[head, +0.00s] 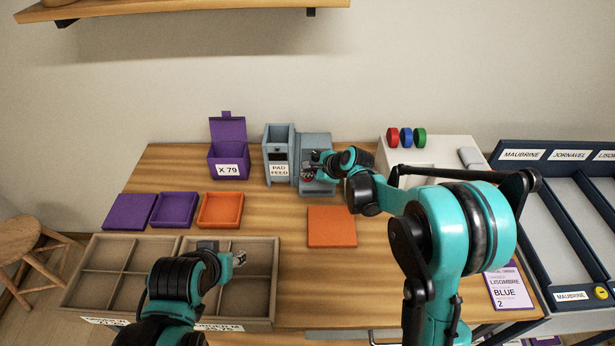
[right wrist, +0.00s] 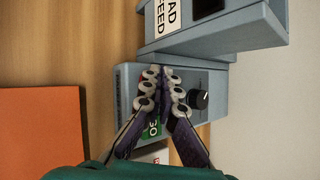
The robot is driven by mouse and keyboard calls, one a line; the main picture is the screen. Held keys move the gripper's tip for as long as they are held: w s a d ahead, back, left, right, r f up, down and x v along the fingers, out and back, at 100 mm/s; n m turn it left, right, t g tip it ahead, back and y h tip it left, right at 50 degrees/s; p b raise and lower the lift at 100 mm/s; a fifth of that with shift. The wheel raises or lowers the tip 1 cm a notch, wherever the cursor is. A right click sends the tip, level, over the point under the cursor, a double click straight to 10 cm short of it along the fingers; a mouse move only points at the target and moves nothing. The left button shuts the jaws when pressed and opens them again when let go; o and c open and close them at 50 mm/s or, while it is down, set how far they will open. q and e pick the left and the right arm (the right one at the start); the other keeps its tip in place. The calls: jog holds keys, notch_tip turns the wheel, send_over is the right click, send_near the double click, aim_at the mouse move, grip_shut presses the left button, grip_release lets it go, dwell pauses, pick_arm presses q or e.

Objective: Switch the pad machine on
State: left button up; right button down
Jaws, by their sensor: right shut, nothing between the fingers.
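The blue-grey pad machine (head: 315,142) stands at the back of the table, joined to a taller part labelled PAD FEED (head: 279,170). In the right wrist view, the machine's panel (right wrist: 218,80) carries a black knob (right wrist: 198,99) with a white mark and a green label or button reading GO (right wrist: 153,129). A bit of red shows beside the fingers, mostly hidden. My right gripper (right wrist: 163,88) is shut and empty, right over the panel between the red part and the knob; contact cannot be told. My left gripper (head: 239,258) is above the divided tray, its fingers too small to judge.
An open purple box (head: 228,154) marked X 79 stands left of the feed. Purple and orange trays (head: 220,210) lie in front. An orange square (head: 332,227) lies mid-table. A white machine (head: 440,152) with red, blue and green discs and a labelled rack (head: 545,152) stand right.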

aim_at(308, 182)
jog(key=shift+f, duration=0.15)
dwell(0.4)
jog(key=shift+f+b, duration=0.3)
jog(key=shift+b, duration=0.1)
jog(key=shift+f, duration=0.25)
dwell(0.5)
jog(key=shift+r+p, duration=0.3)
jog(key=shift+r, duration=0.4)
jog(key=shift+r, duration=0.1)
notch_tip(308, 182, up, 6)
jog(key=p, duration=0.4)
